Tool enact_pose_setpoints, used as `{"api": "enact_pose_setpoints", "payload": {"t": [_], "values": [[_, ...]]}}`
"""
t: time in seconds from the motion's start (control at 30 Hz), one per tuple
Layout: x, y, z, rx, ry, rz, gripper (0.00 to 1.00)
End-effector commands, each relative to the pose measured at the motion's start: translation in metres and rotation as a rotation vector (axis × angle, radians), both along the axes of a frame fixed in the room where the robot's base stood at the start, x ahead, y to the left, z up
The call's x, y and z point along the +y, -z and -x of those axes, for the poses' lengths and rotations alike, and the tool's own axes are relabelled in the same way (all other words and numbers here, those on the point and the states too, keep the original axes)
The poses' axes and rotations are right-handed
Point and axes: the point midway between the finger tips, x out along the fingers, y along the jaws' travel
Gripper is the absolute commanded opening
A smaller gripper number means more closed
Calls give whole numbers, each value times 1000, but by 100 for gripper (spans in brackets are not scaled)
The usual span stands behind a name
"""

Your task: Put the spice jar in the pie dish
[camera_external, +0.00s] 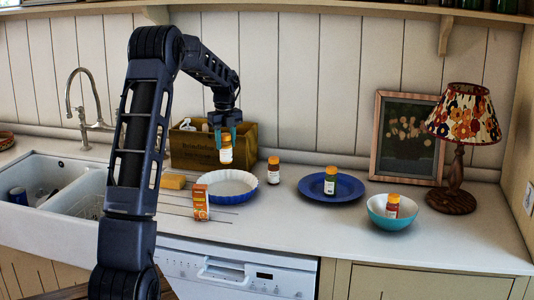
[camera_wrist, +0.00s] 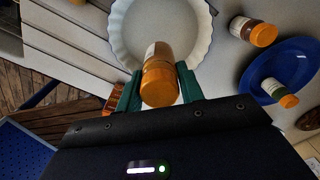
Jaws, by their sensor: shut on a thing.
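My gripper (camera_external: 226,133) is shut on a spice jar (camera_external: 225,150) with an orange lid and a pale label. It holds the jar upright in the air. The pie dish (camera_external: 231,186), white inside with a blue fluted rim, stands on the counter below. In the wrist view the jar (camera_wrist: 160,82) sits between the green fingers (camera_wrist: 158,88), and it overlaps the near part of the pie dish (camera_wrist: 200,50). The dish looks empty where it shows; the jar hides part of it.
Other jars stand nearby: one on the counter (camera_external: 273,171), one on a blue plate (camera_external: 348,192), one in a teal bowl (camera_external: 378,213). An orange box (camera_external: 201,203) stands in front of the dish. A wooden crate (camera_external: 190,149) is behind it. A lamp (camera_external: 455,185) is at right.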

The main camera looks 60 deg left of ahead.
Motion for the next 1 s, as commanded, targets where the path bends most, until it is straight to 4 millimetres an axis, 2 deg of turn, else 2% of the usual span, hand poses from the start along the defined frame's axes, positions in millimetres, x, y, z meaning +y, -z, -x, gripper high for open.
{"api": "enact_pose_setpoints", "payload": {"t": [0.1, 0.3, 0.57, 0.83, 1.0], "values": [[0, 27, 0, 2, 0, 2, 12], [0, 59, 0, 1, 0, 1, 12], [0, 74, 0, 0, 0, 1, 12], [0, 108, 0, 0, -1, 1, 12], [0, 111, 0, -1, -1, 0, 12]]}}
